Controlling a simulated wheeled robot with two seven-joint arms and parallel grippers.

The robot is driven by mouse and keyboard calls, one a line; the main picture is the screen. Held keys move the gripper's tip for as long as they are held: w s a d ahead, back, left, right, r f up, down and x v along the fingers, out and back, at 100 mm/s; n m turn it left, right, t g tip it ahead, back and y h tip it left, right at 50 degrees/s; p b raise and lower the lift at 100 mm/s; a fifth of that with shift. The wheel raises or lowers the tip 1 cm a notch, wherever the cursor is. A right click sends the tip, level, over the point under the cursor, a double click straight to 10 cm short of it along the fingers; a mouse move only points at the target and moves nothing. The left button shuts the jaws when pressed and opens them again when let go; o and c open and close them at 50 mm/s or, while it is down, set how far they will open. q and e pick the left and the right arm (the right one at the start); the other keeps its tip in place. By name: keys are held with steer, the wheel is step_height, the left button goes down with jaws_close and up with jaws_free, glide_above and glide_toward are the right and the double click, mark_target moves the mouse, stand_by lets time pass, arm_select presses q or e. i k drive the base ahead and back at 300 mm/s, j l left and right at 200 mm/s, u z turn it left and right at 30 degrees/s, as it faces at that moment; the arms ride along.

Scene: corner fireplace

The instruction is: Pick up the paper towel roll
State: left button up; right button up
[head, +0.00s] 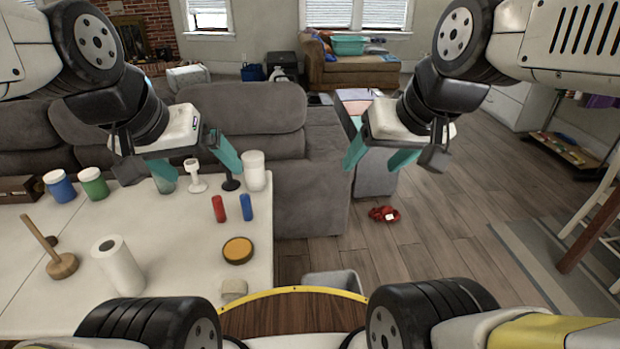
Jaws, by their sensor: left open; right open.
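A white paper towel roll (118,265) stands slightly tilted in the picture on the white table (180,260), near its front left part. Its dark core hole shows on top. My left gripper (203,177) has teal fingers and is open and empty. It hangs above the far part of the table, up and right of the roll, clear of it.
Beside the roll stands a wooden holder (62,264) with an upright peg. Blue (60,186) and green (93,184) jars, a white cylinder (254,172), red (218,208) and blue (246,207) small cylinders and an orange-topped round item (238,250) share the table. A grey sofa (250,115) stands behind.

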mark_target(112, 254)
steer(key=k+j, duration=0.15)
steer(key=k, duration=0.25)
steer(key=k+j, duration=0.2)
steer(key=k, duration=0.25)
steer(key=k+j, duration=0.15)
steer(key=k, duration=0.25)
